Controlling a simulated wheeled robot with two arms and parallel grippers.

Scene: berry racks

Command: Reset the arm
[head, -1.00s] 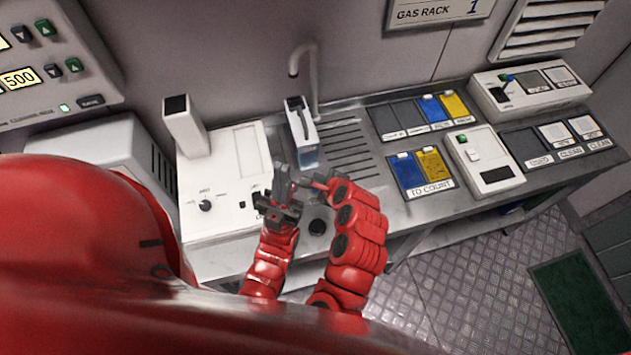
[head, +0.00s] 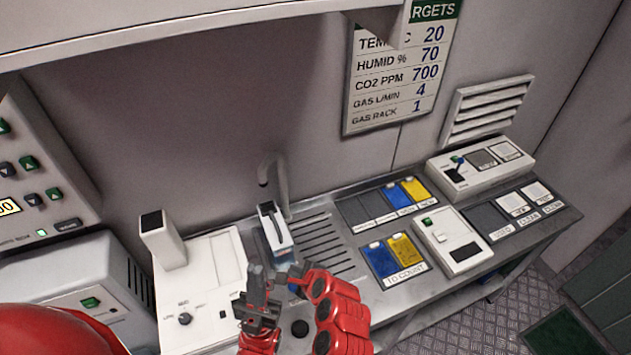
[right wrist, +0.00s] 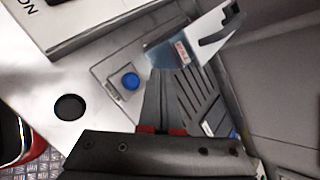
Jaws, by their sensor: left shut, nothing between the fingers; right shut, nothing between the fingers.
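My left gripper (head: 259,274), dark grey on a red wrist, points up the picture over the front of the bench, just right of the white console (head: 205,262). It is shut and empty. My right arm's red links rise beside it, and the dark right gripper (head: 296,271) points left, close to the left one. In the right wrist view the right gripper (right wrist: 168,75) is shut with nothing between its fingers.
A grey tap (head: 276,180) stands behind the grippers. To the right are blue and yellow cards (head: 378,260), a white counting box (head: 452,246) and a switch box (head: 480,165). A black round hole (right wrist: 70,107) is in the bench top. Floor lies open at lower right.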

